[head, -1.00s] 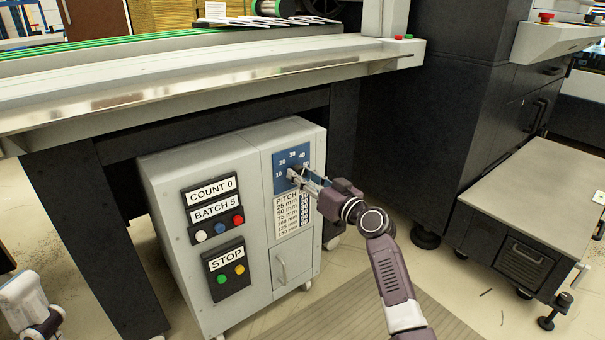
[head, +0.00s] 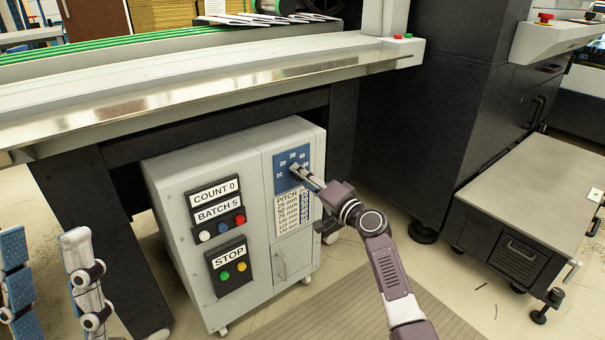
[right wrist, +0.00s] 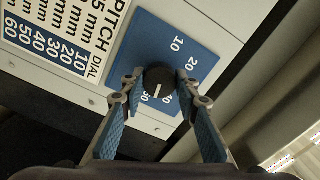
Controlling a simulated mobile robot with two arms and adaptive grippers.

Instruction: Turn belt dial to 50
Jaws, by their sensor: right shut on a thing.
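The belt dial is a black round knob (right wrist: 158,78) with a white pointer line, on a blue plate (head: 291,169) numbered from 10 upward. My right gripper (right wrist: 160,84) is shut on the knob, one finger on each side. In the right wrist view the pointer line faces the lower edge, roughly between two partly hidden numbers that look like 40 and 50; I cannot tell its exact setting. In the head view my right gripper (head: 298,171) hides most of the knob. My left gripper (head: 45,240) is open and empty at the lower left, away from the cabinet.
The grey control cabinet (head: 170,180) stands under a long machine table (head: 200,85). It carries COUNT 0 and BATCH 5 labels, a STOP panel (head: 229,265) with buttons, and a pitch chart (head: 290,212). A low grey-topped unit (head: 530,180) stands at the right.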

